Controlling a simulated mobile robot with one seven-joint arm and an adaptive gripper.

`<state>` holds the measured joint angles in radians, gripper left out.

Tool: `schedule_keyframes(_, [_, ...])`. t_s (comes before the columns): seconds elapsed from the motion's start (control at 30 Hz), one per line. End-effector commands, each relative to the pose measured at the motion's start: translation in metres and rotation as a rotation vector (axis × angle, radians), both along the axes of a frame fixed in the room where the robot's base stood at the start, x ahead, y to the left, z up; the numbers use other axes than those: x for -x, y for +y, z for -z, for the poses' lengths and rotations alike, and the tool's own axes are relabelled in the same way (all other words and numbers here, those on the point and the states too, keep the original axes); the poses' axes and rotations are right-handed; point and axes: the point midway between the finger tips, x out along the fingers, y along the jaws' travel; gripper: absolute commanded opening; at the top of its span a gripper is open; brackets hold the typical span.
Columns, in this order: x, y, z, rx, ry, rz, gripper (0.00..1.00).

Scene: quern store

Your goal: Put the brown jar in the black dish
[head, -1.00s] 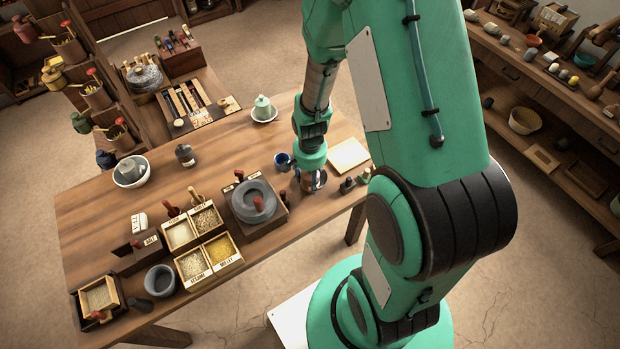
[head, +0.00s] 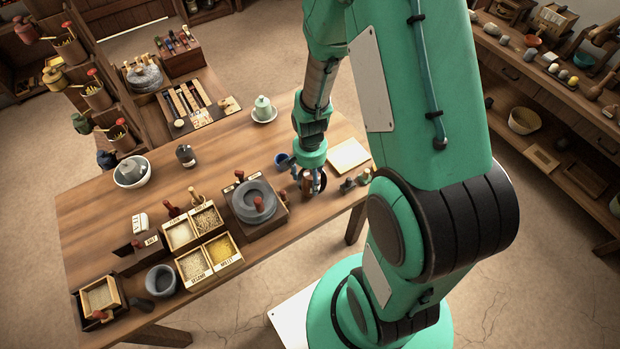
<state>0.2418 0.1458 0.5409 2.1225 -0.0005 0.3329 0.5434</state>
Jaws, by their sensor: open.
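The brown jar (head: 306,184) is small in the head view, near the table's right end, directly under my gripper (head: 309,181) and partly hidden by its fingers. My gripper points down and is open, with its fingers around or just above the jar. A dark round rim, which looks like the black dish (head: 323,182), shows at the jar's right. Fingers cover part of it. I cannot tell whether the jar stands inside the dish or beside it.
Several small dark pieces (head: 348,185) are at the right. A quern (head: 254,202) stands at the left front. The table's middle is mostly clear.

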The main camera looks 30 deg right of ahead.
Motion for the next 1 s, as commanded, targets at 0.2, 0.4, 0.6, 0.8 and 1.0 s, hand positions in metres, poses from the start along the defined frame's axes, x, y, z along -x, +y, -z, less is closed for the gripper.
schedule_keyframes(0.2, [-0.001,0.000,-0.035,0.001,-0.004,0.000,0.68])
schedule_keyframes(0.4, [-0.002,0.000,-0.070,0.001,-0.004,0.000,0.68])
schedule_keyframes(0.6, [-0.001,0.000,-0.098,0.001,-0.002,0.000,0.68])
schedule_keyframes(0.8, [-0.001,0.000,-0.113,0.000,-0.001,0.000,0.68])
schedule_keyframes(1.0, [0.000,0.000,-0.116,0.000,0.000,0.000,0.68])
